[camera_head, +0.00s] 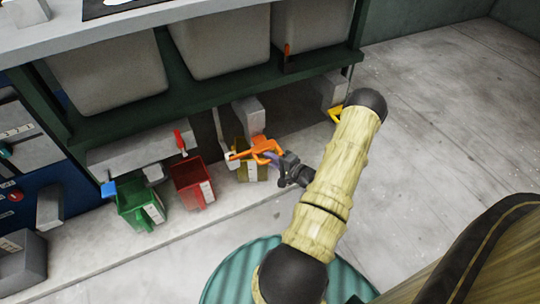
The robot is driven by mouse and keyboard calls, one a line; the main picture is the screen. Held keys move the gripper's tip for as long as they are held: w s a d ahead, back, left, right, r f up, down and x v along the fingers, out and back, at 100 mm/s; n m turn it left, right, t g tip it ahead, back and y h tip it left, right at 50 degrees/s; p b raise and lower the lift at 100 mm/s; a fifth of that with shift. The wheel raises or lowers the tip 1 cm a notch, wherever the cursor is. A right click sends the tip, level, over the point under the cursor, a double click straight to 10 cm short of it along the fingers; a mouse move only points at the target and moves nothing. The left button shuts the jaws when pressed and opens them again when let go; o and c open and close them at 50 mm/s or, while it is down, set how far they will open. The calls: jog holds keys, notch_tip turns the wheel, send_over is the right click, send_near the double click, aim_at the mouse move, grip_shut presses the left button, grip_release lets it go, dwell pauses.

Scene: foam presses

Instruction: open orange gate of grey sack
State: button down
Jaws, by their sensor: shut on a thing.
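An orange forked piece, which I take to be the orange gate (258,149), shows at the end of my arm, below the shelf and beside a grey spout. My gripper (277,160) reaches it from the right and is shut on it. The jaws and the orange piece overlap, so where one ends and the other starts is hard to tell. Three grey sacks (222,42) hang under the counter; which one the gate belongs to is unclear. A yellow bin (243,163) stands under the orange piece, partly hidden by it.
A red bin (192,182) and a green bin (140,205) stand to the left, with a red handle (180,142) and a blue handle (108,188) above them. A yellow handle (336,114) is beside my arm. The floor (450,110) at right is clear.

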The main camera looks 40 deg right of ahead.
jog(key=c, duration=1.4)
grip_release()
jog(key=p+v, duration=0.7)
jog(key=v, duration=1)
jog(key=shift+s, duration=0.2)
jog(key=shift+r, duration=0.1)
